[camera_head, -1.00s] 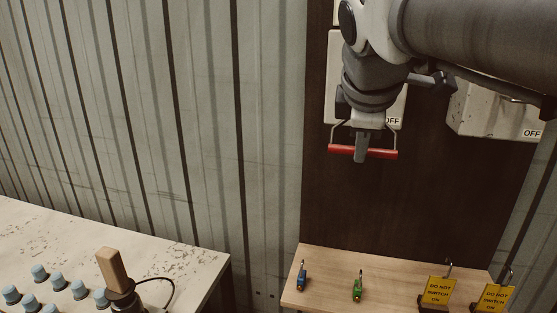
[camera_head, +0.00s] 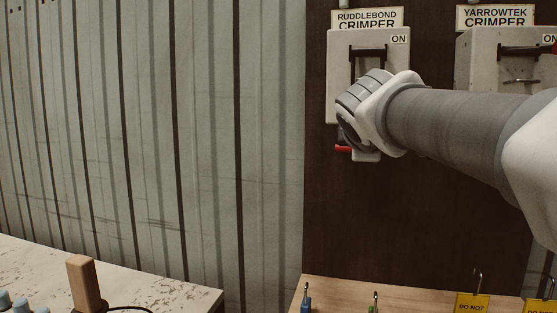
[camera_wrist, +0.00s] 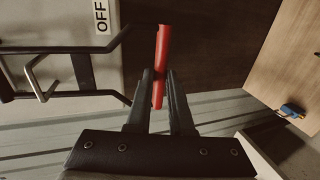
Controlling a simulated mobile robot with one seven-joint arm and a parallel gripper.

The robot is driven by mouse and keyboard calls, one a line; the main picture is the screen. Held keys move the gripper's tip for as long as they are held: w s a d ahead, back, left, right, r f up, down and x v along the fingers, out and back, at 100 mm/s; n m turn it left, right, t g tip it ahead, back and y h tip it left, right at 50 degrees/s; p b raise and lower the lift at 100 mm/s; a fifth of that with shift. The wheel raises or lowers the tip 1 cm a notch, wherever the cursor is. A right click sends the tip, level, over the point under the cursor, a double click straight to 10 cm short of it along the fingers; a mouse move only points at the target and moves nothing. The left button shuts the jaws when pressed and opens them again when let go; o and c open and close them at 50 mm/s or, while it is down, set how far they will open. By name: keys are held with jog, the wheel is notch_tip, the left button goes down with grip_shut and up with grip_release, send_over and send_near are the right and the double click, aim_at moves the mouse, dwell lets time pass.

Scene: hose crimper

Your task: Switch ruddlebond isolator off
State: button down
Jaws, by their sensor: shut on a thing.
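The Ruddlebond isolator (camera_head: 339,90) is a pale grey box on a dark brown panel, under its name label. ON shows at its top right in the head view; my arm hides its lower right part. Its red handle bar (camera_head: 343,149) hangs just below the box's bottom edge. In the wrist view the red bar (camera_wrist: 163,45) runs between my fingers, on dark bent arms, with OFF written on the box beside it. My gripper (camera_wrist: 159,76) is shut on the red bar. In the head view my arm covers most of the gripper.
The Yarrowtek isolator (camera_head: 480,65) is at the right, its handle up by ON. A wooden shelf (camera_head: 335,290) below carries a blue padlock (camera_head: 306,303), a green one and yellow DO NOT tags. A worn white table (camera_head: 170,290) with a wooden block (camera_head: 85,283) stands lower left.

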jog(key=shift+b+x, duration=0.4)
jog(key=shift+x, duration=0.55)
jog(key=shift+f, duration=0.1)
jog(key=c, duration=0.8)
grip_release()
jog(key=shift+r, duration=0.25)
jog(key=shift+s, duration=0.1)
